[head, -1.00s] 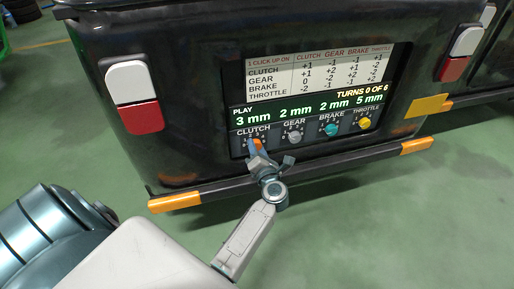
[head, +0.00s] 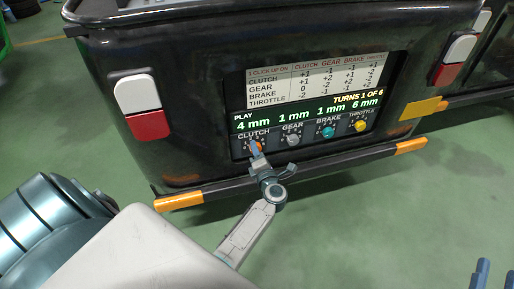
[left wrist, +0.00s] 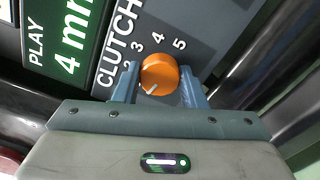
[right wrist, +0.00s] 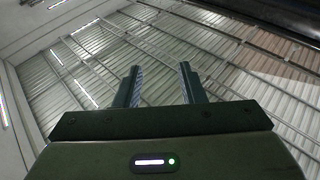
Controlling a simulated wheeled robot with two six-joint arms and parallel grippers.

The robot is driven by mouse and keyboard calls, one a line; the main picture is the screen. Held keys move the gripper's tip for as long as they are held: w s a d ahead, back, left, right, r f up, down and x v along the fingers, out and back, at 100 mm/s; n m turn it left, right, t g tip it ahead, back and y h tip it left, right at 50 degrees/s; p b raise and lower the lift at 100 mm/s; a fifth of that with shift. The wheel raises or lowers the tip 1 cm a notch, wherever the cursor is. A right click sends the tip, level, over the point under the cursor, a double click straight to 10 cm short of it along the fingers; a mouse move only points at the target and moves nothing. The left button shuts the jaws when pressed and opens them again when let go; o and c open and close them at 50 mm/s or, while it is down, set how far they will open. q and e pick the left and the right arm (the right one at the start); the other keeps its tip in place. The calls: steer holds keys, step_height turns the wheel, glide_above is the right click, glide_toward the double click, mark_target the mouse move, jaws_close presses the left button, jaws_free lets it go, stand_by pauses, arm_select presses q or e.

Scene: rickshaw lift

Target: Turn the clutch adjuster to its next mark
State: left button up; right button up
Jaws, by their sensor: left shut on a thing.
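The clutch adjuster is an orange knob (left wrist: 160,72) under the CLUTCH label, low on the left of the vehicle's panel; it also shows small in the head view (head: 256,147). My left gripper (left wrist: 159,84) is shut on it, one finger on each side. The numbers 3, 4 and 5 show around the knob. A white mark on its face points down and left in the left wrist view; which number it matches is unclear. My right gripper (right wrist: 160,74) is open and empty, away from the panel; its fingertips show at the head view's lower right.
The screen (head: 305,98) reads clutch 4 mm, gear 1 mm, brake 1 mm, throttle 6 mm, TURNS 1 OF 6. Grey gear (head: 293,140), teal brake (head: 328,133) and yellow throttle (head: 360,126) knobs sit to the right. A dark bumper (head: 330,164) with orange ends runs below.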

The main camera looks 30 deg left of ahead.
arm_select(q)
steer(key=m+p, duration=0.3)
steer(key=shift+p, duration=0.4)
arm_select(e)
steer(key=s+f+g, duration=0.4)
steer(key=f+g, duration=0.2)
steer(key=f, duration=0.2)
steer(key=s+a+f+g, duration=0.1)
steer(key=s+f+g, duration=0.4)
steer(key=f, duration=0.4)
steer(key=shift+a+m+g, duration=0.3)
steer(key=shift+g, duration=0.4)
arm_select(q)
steer(key=shift+m, duration=0.3)
arm_select(e)
steer(key=shift+d, duration=0.1)
arm_select(q)
steer(key=o, duration=1)
steer(key=shift+d, duration=0.1)
steer(key=v, duration=1)
steer(key=shift+s+d, duration=0.2)
steer(key=shift+s, duration=0.1)
arm_select(e)
steer(key=shift+g, duration=0.3)
